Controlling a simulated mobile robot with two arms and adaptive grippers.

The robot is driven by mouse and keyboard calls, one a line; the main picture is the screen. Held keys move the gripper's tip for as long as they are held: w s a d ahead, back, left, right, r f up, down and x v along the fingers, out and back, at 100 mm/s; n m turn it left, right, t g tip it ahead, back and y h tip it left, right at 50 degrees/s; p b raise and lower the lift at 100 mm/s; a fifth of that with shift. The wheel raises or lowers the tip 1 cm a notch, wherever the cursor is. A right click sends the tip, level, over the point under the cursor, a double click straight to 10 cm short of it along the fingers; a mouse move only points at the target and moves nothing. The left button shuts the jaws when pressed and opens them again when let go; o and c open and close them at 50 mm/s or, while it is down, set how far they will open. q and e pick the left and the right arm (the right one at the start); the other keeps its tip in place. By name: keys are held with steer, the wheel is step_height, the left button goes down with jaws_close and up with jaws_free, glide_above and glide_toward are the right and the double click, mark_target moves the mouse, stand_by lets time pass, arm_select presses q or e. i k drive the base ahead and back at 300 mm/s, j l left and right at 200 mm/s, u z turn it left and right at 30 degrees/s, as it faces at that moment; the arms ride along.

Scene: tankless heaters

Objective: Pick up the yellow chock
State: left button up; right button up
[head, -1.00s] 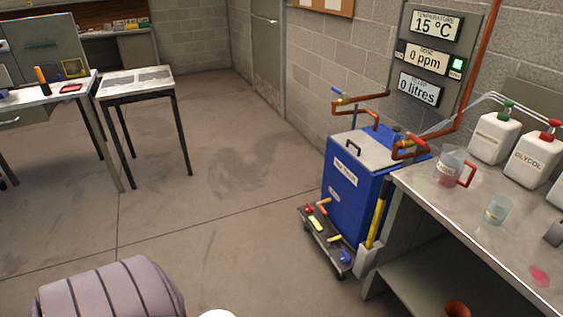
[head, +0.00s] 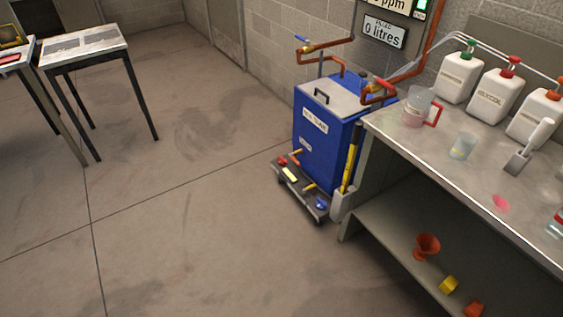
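A small yellow block (head: 448,284), which looks like the yellow chock, lies on the lower shelf of the workbench at the right in the head view. An orange block (head: 473,307) lies close to it, nearer the bottom edge. An orange funnel (head: 427,246) stands behind it on the same shelf. Neither of my grippers is in view.
The workbench (head: 378,122) carries a jug (head: 414,108), a beaker (head: 462,146) and several white canisters (head: 458,74). A blue tank (head: 325,150) on a low wheeled trolley (head: 275,170) stands left of it. The floor (head: 190,235) in front is clear.

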mark_target(448, 286)
steer(key=z, duration=1.55)
